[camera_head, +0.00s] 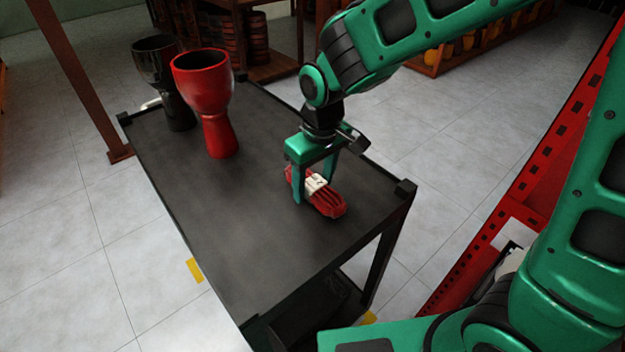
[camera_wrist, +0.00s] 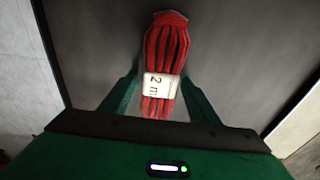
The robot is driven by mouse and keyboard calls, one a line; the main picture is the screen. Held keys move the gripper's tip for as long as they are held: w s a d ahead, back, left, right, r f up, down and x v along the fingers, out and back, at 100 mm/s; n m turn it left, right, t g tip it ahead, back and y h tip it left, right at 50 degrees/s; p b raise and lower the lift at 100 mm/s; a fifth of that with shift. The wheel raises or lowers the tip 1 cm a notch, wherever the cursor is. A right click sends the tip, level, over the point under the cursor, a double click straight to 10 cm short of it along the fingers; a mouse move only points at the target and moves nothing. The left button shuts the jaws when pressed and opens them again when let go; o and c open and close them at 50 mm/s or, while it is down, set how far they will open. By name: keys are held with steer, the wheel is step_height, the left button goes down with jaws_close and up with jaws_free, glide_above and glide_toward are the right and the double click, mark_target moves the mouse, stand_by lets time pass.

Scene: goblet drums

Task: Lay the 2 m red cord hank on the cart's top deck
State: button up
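The red cord hank (camera_head: 330,203) has a white band marked "2 m", readable in the wrist view (camera_wrist: 160,86). It is low at the near right part of the cart's dark top deck (camera_head: 225,205) and looks to rest on it. My gripper (camera_head: 315,187) points down over the hank with one finger on each side of the white band. In the wrist view the fingertips (camera_wrist: 161,76) are very close to the band's sides. I cannot tell whether they press on it or stand slightly apart. The left finger hides part of the hank in the head view.
A red goblet drum (camera_head: 216,105) and a black goblet drum (camera_head: 168,85) stand at the deck's far left. The deck has raised corners. A red perforated frame (camera_head: 520,190) is at the right, and shelves (camera_head: 255,45) stand behind. The deck's near left is clear.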

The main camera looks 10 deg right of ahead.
mark_target(318, 185)
steer(key=shift+r, duration=0.1)
step_height(318, 185, up, 12)
steer(key=s, duration=0.1)
steer(key=shift+d, duration=0.45)
steer(key=shift+s, duration=0.1)
steer(key=s+d+f+m+h, duration=0.1)
steer(key=s+d+m, duration=0.15)
steer(key=d, duration=0.85)
steer(key=s+d+m, duration=0.2)
steer(key=d+m, duration=0.2)
steer(key=d, duration=0.7)
steer(key=s+d+f+m, duration=0.2)
steer(key=s+d+m, duration=0.1)
steer(key=s+d, duration=0.3)
steer(key=s+d+f+m+g, duration=0.1)
steer(key=s+d+m, duration=0.2)
steer(key=s+d, duration=0.3)
steer(key=s, duration=0.3)
steer(key=shift+f+m, duration=0.35)
steer(key=shift+f, duration=0.05)
